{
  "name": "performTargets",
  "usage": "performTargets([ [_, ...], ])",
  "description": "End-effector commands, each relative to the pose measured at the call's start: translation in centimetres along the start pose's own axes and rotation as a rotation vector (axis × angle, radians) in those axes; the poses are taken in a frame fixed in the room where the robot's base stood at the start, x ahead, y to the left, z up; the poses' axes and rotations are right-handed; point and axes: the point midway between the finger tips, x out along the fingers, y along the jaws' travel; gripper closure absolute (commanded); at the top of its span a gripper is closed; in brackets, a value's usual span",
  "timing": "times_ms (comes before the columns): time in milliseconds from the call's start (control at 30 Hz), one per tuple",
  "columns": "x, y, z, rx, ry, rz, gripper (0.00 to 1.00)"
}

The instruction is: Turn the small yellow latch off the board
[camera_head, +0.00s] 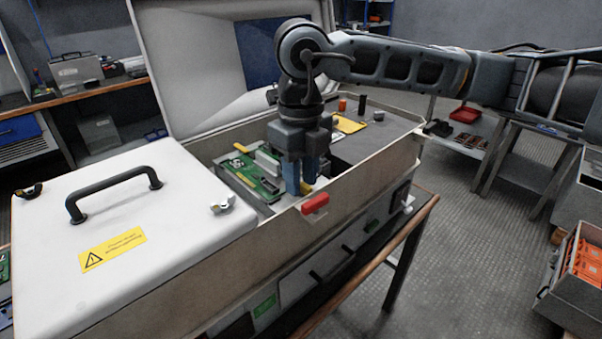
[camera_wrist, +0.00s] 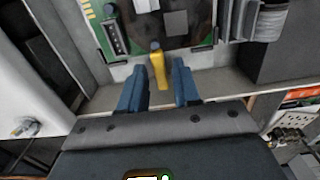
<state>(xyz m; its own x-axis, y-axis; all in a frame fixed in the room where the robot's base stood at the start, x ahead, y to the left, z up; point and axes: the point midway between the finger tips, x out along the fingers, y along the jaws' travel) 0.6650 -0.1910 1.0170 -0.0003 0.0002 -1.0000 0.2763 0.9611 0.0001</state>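The small yellow latch (camera_wrist: 158,68) shows in the wrist view at the near edge of the green board (camera_wrist: 190,45). Its long end points toward my gripper. My gripper (camera_wrist: 159,72) is open, with one blue finger on each side of the latch and a visible gap to both. In the head view my gripper (camera_head: 301,180) points down inside the open cabinet, at the near right end of the green board (camera_head: 262,180). The latch between the fingers is mostly hidden there. I cannot tell how deep the fingers sit around it.
The cabinet's front wall has a red catch (camera_head: 315,203) close to my fingers. A white cover with a black handle (camera_head: 112,190) lies at left. A grey ribbon cable (camera_wrist: 238,20) is right of the board in the wrist view. A raised lid (camera_head: 195,70) stands behind.

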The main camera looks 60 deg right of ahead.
Motion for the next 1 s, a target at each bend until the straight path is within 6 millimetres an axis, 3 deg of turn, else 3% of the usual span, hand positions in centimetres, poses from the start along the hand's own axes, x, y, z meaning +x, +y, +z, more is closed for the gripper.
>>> performTargets([
  [333,-0.03,0.01,0.0,0.0,0.0,0.0,1.0],
  [733,0.17,0.0,0.03,-0.021,-0.001,-0.001,1.0],
  [1000,0.67,-0.02,0.05,-0.155,-0.002,-0.004,1.0],
])
